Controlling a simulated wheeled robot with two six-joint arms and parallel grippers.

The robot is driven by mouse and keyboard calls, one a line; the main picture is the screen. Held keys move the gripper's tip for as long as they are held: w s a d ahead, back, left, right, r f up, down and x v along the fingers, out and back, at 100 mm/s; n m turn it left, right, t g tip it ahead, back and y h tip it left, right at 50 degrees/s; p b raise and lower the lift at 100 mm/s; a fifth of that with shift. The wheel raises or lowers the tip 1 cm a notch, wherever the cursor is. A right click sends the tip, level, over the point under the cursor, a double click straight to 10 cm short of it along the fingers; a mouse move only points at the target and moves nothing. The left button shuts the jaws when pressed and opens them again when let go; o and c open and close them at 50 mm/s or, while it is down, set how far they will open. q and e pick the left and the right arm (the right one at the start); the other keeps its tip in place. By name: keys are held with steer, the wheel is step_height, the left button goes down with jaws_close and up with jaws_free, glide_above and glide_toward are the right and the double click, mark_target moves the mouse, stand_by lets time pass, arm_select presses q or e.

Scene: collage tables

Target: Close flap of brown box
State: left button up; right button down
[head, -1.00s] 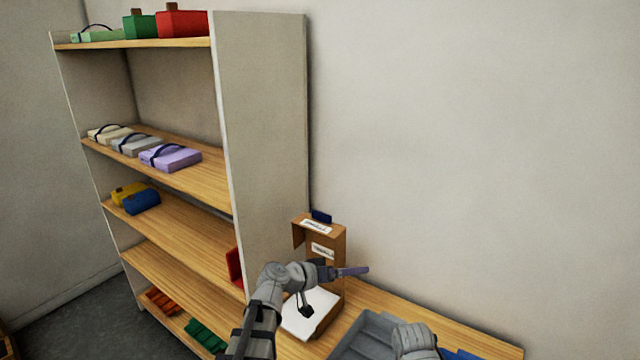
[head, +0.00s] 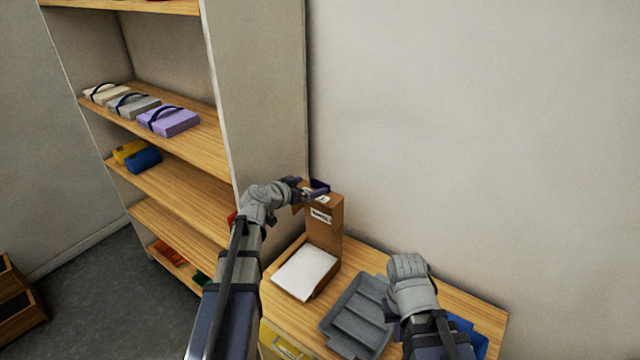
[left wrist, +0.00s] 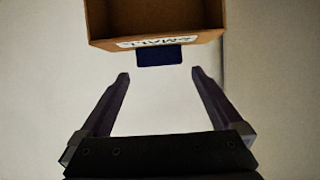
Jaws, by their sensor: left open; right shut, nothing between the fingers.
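The brown box (head: 299,291) sits on the wooden table with a white surface showing inside. Its flap (head: 325,240) stands upright at the back, with a short lip folded forward at the top and a white label. A dark blue tab (head: 320,185) sticks out from the lip. My left gripper (head: 312,192) is open at the tab's height, close to it. In the left wrist view the flap's lip (left wrist: 105,40) and the blue tab (left wrist: 159,56) lie just beyond the open fingertips, roughly centred between them. My right gripper (head: 408,285) is over the grey tray, shut and empty, its fingertips hidden.
The grey compartment tray (head: 345,318) stands right of the box, and a blue object (head: 480,338) lies at the table's right end. A shelf unit (head: 262,100) rises close on the left. The wall is directly behind the flap. A yellow bin (head: 283,343) is at the front.

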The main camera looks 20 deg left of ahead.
mark_target(319, 183)
arm_select(q)
steer(key=b+x, duration=0.2)
steer(key=x, duration=0.4)
steer(key=shift+w+d+f, duration=0.1)
steer(key=shift+w+f, duration=0.1)
steer(key=shift+w, duration=0.1)
steer(key=shift+s, duration=0.1)
steer(key=shift+c, duration=0.2)
jaws_close()
